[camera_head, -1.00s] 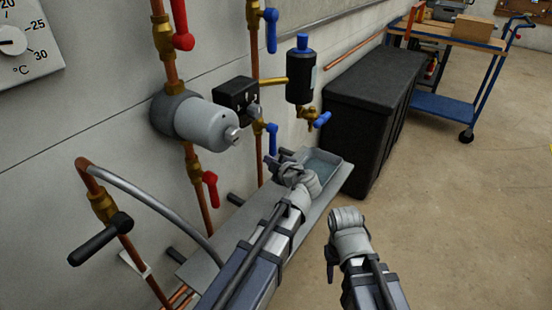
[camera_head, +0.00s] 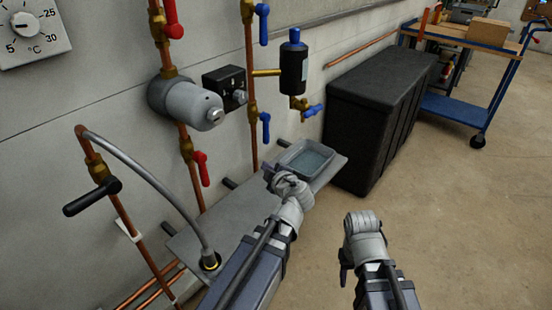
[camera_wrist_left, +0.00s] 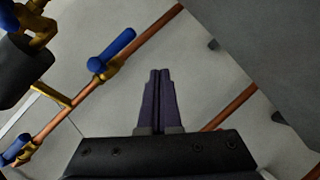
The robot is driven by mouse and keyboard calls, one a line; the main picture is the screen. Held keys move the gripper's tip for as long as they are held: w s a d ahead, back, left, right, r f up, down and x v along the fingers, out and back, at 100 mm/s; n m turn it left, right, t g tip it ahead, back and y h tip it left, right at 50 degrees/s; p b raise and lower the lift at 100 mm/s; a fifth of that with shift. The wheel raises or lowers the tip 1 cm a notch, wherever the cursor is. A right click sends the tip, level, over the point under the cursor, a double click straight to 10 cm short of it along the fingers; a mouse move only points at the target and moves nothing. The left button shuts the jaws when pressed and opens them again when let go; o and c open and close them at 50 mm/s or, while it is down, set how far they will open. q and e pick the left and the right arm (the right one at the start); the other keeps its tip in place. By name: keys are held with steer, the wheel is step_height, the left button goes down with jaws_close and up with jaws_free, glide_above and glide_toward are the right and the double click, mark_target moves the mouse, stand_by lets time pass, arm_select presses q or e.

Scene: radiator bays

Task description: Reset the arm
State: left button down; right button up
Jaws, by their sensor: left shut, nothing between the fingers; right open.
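My left gripper (camera_head: 272,174) is over the grey wall shelf in the head view, apart from the pipes and valves. In the left wrist view its two dark fingers (camera_wrist_left: 158,100) are together with nothing between them. My right gripper (camera_head: 345,268) hangs low to the right of it, over bare floor. It is open and empty, though its fingers are small and partly hidden by the wrist in the head view.
The grey shelf (camera_head: 188,238) carries a tray (camera_head: 306,158) and a hose end. Copper pipes with red valves (camera_head: 201,168) and blue valves (camera_head: 265,127), a grey pump (camera_head: 190,105) and a black cylinder (camera_head: 294,70) line the wall. A black chest (camera_head: 375,110) stands behind.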

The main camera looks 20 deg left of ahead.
arm_select(q)
steer(key=s+d+f+m+g+h, duration=0.1)
steer(key=s+d+f+m, duration=0.1)
steer(key=f+m, duration=0.1)
steer(key=s+d+f+m+g+h, duration=0.1)
steer(key=s+d+f+m+g, duration=0.1)
steer(key=s+d+f+m, duration=0.1)
steer(key=s+d+f+m+g+h, duration=0.1)
steer(key=s+d+f+m+g, duration=0.1)
steer(key=s+f+m, duration=0.1)
steer(key=shift+d+f+m, duration=0.2)
steer(key=shift+f+m, duration=0.15)
steer(key=shift+m, duration=0.25)
steer(key=s+d+f+m+g+h, duration=0.5)
steer(key=s+d+m+g, duration=0.1)
steer(key=s+d+m, duration=0.6)
step_height(320, 180, up, 27)
steer(key=m+p, duration=0.1)
steer(key=p, duration=2.6)
steer(key=shift+a, duration=0.25)
